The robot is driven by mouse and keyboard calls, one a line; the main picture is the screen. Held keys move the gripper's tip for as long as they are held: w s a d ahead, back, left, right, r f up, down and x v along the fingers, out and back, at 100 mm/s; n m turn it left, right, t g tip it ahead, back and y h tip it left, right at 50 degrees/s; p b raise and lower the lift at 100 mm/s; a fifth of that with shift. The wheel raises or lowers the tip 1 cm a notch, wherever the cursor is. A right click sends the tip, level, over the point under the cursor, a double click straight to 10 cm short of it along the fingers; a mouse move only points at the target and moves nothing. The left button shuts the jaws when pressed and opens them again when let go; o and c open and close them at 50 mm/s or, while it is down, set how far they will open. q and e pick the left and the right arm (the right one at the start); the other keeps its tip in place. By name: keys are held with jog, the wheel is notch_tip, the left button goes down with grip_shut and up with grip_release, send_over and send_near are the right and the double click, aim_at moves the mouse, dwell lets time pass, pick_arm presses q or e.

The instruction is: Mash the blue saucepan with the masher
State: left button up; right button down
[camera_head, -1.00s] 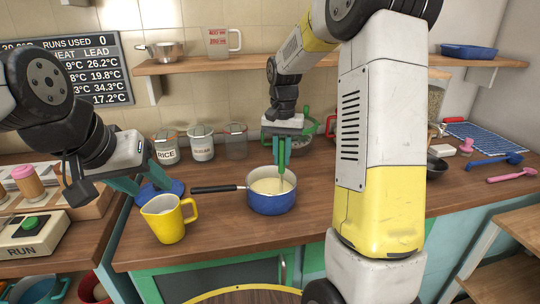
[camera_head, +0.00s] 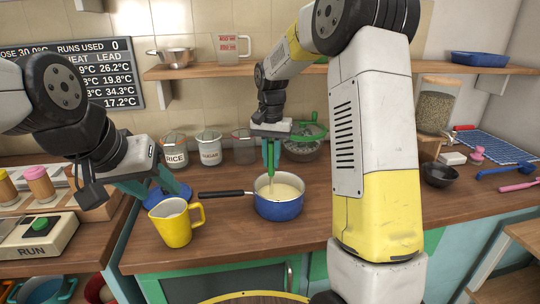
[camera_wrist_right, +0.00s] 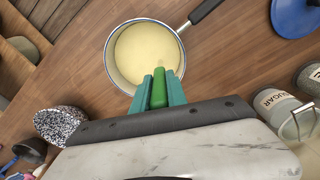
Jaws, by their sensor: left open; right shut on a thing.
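The blue saucepan (camera_head: 280,210) stands on the wooden counter, holding pale yellow contents (camera_head: 284,189). Its black handle points left in the head view. It also shows in the right wrist view (camera_wrist_right: 113,69). My right gripper (camera_head: 269,158) is shut on the masher's green handle (camera_head: 271,153), above the pan. The masher is roughly upright, and its thin shaft reaches down into the pan's opening. Its head is not visible. In the right wrist view the green handle (camera_wrist_right: 159,88) sits between the teal fingers. My left gripper (camera_head: 155,187) is open and empty, left of the pan.
A yellow measuring jug (camera_head: 170,227) stands left of the saucepan, near the pan's handle. A blue round item (camera_head: 178,190) lies behind it. Labelled jars (camera_head: 209,150) and a colander-like bowl (camera_head: 302,150) stand at the back. A small black bowl (camera_head: 438,174) is right.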

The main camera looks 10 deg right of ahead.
jog(key=shift+s+a, duration=0.25)
jog(key=shift+s, duration=0.35)
jog(key=shift+s+a, duration=0.25)
jog(key=shift+s, duration=0.35)
jog(key=shift+w+d, duration=0.1)
jog(key=shift+d, duration=1.45)
jog(key=shift+r, duration=0.1)
jog(key=s+r, duration=0.1)
jog(key=s+d+r, duration=0.1)
jog(key=r, duration=0.1)
jog(key=shift+s+d+r, duration=0.2)
jog(key=shift+s+d, duration=0.2)
jog(key=shift+f, duration=0.15)
jog(key=shift+f, duration=2.25)
jog(key=shift+r, duration=0.1)
